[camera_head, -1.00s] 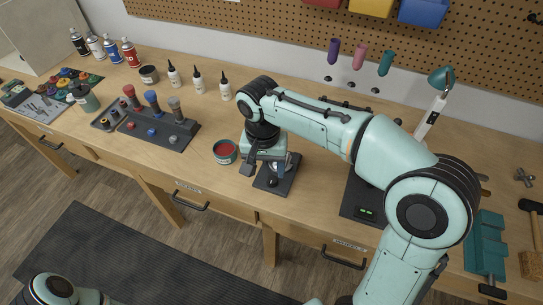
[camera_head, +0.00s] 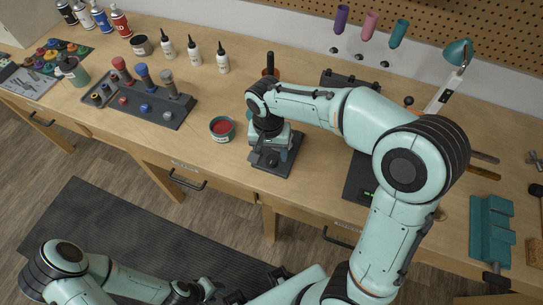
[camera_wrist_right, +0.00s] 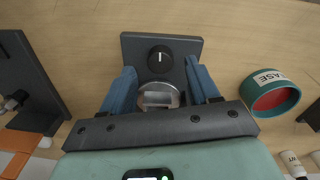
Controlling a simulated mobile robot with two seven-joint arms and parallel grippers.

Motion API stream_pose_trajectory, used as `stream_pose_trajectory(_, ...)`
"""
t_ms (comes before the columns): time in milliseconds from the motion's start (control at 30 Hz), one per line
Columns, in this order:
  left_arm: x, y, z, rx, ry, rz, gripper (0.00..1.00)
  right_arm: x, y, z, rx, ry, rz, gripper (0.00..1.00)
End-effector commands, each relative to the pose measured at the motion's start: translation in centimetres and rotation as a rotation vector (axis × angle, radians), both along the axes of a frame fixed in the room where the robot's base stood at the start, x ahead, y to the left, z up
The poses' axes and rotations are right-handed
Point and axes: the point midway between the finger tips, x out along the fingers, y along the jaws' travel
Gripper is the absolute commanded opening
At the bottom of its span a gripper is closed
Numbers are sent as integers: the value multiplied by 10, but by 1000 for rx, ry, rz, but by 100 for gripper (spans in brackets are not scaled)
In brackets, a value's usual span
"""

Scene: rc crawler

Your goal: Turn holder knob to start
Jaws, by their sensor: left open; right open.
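The holder is a dark rectangular base (camera_head: 287,165) on the bench in the head view. Its round black knob (camera_head: 272,162) shows there partly below my right gripper (camera_head: 270,148). In the right wrist view, the knob (camera_wrist_right: 160,59) has a white line pointing up the picture, on the dark holder base (camera_wrist_right: 188,45). A shiny metal round part (camera_wrist_right: 158,95) sits below the knob. My right gripper (camera_wrist_right: 161,70) is open, its blue fingers either side of the metal part and apart from the knob. My left gripper (camera_head: 255,286) is open and empty near the bottom edge, low before the bench.
A grease tin (camera_head: 222,129) stands just left of the holder; it also shows in the right wrist view (camera_wrist_right: 272,94). A dark rack with colored knobs (camera_head: 150,105) is further left. Bottles (camera_head: 194,54) stand behind. A teal vise (camera_head: 491,230) is at right.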

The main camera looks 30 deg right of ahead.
Motion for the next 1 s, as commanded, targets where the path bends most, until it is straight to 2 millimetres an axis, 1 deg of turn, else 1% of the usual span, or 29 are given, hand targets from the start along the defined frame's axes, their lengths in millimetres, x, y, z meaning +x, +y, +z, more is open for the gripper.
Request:
stream_pose_trajectory(33,-1,0,-2,0,1,0,43,-1,0,-9,-1,2,1,60)
stream_pose_trajectory(100,-2,0,-3,-1,2,-1,43,-1,0,-17,-1,2,1,60)
stream_pose_trajectory(200,-2,0,-4,0,2,-1,43,-1,-1,-24,-1,1,1,60)
stream_pose_trajectory(333,-2,0,-4,0,2,-1,43,0,-1,-27,0,-1,1,60)
stream_pose_trajectory(533,-2,0,-4,0,2,-1,43,0,-1,-27,0,-1,1,60)
stream_pose_trajectory(567,-2,0,-4,0,2,-1,43,0,-1,-27,0,-1,1,57)
stream_pose_trajectory(600,-2,0,-4,0,2,-1,43,0,-1,-27,0,-1,1,44)
stream_pose_trajectory(667,-2,0,-4,0,2,-1,43,0,-1,-27,0,-1,1,24)
stream_pose_trajectory(700,-2,0,-4,0,2,-1,43,0,-1,-27,0,-1,1,12)
stream_pose_trajectory(733,-2,0,-4,0,2,-1,43,0,-1,-27,0,-1,1,4)
stream_pose_trajectory(1000,-2,0,-4,0,2,-1,43,0,-1,-27,1,-1,18,4)
